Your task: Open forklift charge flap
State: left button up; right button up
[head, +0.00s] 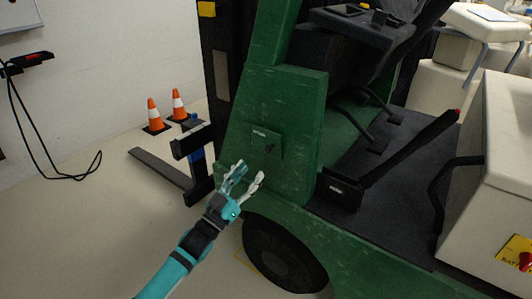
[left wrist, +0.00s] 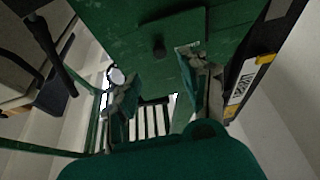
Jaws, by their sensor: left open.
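The green forklift (head: 300,110) fills the middle of the head view. Its charge flap (head: 266,143) is a small green square panel on the side, with a pale label and a dark knob. It lies flat against the body and looks closed. In the left wrist view the flap (left wrist: 172,32) is at the top, with its knob and label showing. My left gripper (head: 249,178) is open and empty, just below the flap in the head view. Its fingers (left wrist: 165,100) are spread in the left wrist view and look apart from the knob. My right gripper is in neither view.
Two orange and white cones (head: 154,115) stand on the floor by the wall. The dark fork (head: 160,168) sticks out at the left. A black cable (head: 50,172) hangs from a wall unit at the far left. The front wheel (head: 280,255) is below the flap.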

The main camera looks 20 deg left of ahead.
aim_at(267, 151)
pick_arm(q)
jog(key=x, duration=0.7)
jog(key=shift+w+d+r, duration=0.1)
jog(key=shift+w, duration=0.25)
jog(key=shift+w+d+r, duration=0.15)
jog(key=shift+w, duration=0.25)
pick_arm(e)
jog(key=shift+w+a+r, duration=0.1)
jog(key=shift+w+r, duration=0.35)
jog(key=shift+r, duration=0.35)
pick_arm(q)
grip_shut()
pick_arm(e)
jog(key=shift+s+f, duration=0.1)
